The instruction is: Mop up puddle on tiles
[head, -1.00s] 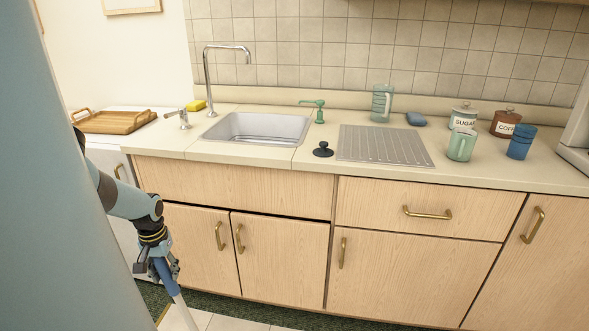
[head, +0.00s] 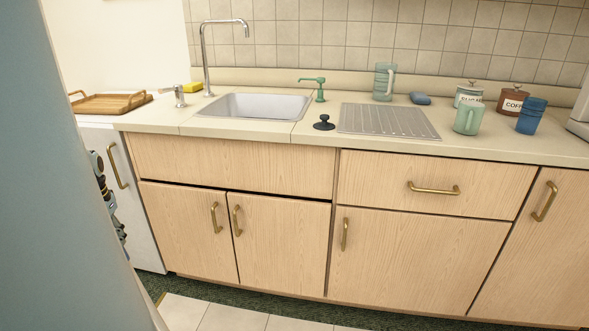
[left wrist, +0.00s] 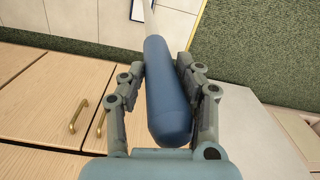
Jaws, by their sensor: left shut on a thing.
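My left gripper (left wrist: 162,66) is shut on the blue grip of a mop handle (left wrist: 168,105) in the left wrist view. The pale shaft runs away from the grip toward the floor tiles (left wrist: 175,22). A small white piece with a blue edge (left wrist: 137,10) shows at the top, cut off by the frame; I cannot tell if it is the mop's head. In the head view only a sliver of my left arm shows at the left. The pale tiles (head: 235,319) also show at the bottom there. I can make out no puddle. My right gripper is in neither view.
Wooden cabinets (head: 280,240) with brass handles run along the tiles under a counter with a sink (head: 255,106). A white appliance (head: 135,215) stands at their left. Green carpet (left wrist: 250,50) borders the tiles. A large blue-grey surface (head: 60,180) blocks the head view's left side.

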